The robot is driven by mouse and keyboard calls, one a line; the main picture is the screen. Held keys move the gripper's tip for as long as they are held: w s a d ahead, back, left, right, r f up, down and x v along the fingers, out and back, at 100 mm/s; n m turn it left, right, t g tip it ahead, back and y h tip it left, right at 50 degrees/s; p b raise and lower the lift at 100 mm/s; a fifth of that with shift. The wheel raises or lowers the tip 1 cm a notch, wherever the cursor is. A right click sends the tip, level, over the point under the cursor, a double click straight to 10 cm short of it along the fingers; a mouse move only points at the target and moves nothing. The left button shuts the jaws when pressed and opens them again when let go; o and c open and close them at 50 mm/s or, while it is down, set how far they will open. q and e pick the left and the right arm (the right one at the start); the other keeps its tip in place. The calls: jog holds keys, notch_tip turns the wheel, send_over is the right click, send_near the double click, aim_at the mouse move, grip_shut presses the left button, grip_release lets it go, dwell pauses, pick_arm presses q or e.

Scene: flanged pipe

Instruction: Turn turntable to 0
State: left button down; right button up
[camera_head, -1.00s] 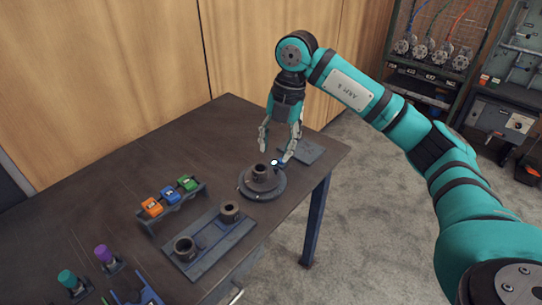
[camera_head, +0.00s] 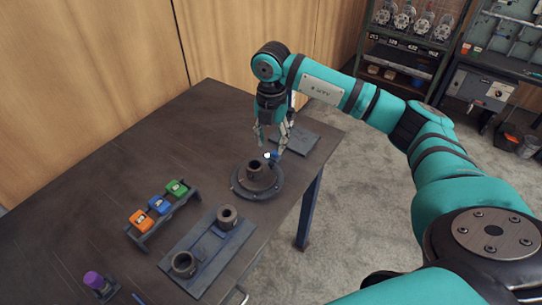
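The turntable (camera_head: 243,189) is a dark round disc near the table's right edge, with a short hollow flanged pipe (camera_head: 254,170) standing upright in its middle. A small blue part with a bright white spot (camera_head: 268,155) shows at the disc's far side, just behind the pipe. My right gripper (camera_head: 271,150) points down above this far side, close to the blue part. Its two fingers are apart, and I see nothing held between them. Whether a finger touches the blue part I cannot tell. Any angle marks on the turntable are too small to read. My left gripper is out of view.
A flat dark plate (camera_head: 298,139) lies behind the turntable. A rack (camera_head: 146,238) with orange, blue and green blocks stands at left. A fixture plate (camera_head: 208,254) holds two hollow rings. A purple-topped peg (camera_head: 95,281) stands at lower left. The table's far left is clear.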

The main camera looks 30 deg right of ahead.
aim_at(271, 162)
notch_tip(271, 162, down, 6)
jog(key=shift+r+p, duration=0.1)
jog(key=shift+p, duration=0.3)
jog(key=shift+f, duration=0.6)
jog(key=c, duration=0.8)
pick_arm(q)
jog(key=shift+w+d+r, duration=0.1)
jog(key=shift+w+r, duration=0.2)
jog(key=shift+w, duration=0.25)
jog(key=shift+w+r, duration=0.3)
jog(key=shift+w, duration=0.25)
pick_arm(e)
grip_shut()
